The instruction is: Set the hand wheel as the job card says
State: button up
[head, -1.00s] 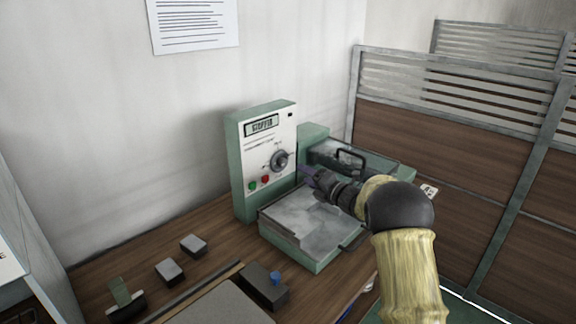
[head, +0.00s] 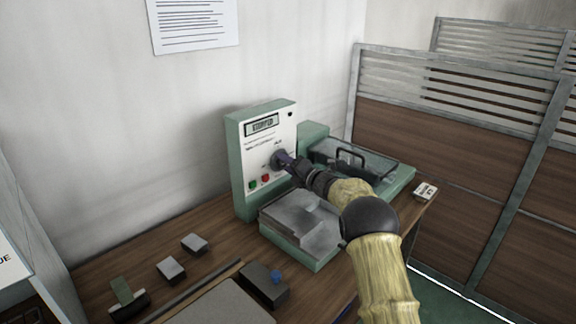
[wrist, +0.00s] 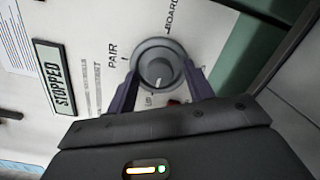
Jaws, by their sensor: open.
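The hand wheel (wrist: 158,65) is a round grey knob on the white front of a green control box (head: 238,165). In the wrist view, my open gripper (wrist: 161,72) has one dark finger on each side of it; contact is unclear. A pale mark on the knob points down the picture, towards a partly hidden label. The labels PAIR (wrist: 112,54) and BOARD (wrist: 172,14) stand around the knob. The display (wrist: 54,77) reads STOPPED. In the head view my gripper (head: 283,160) covers part of the knob. No readable job card shows.
Green and red buttons (head: 258,182) sit below the knob. A grey-topped tray unit (head: 315,240) and a unit with a black handle (head: 350,158) stand close by. A printed sheet (head: 193,24) hangs on the wall, too small to read. Small blocks (head: 194,243) lie left.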

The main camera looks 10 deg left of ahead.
jog(key=c, duration=1)
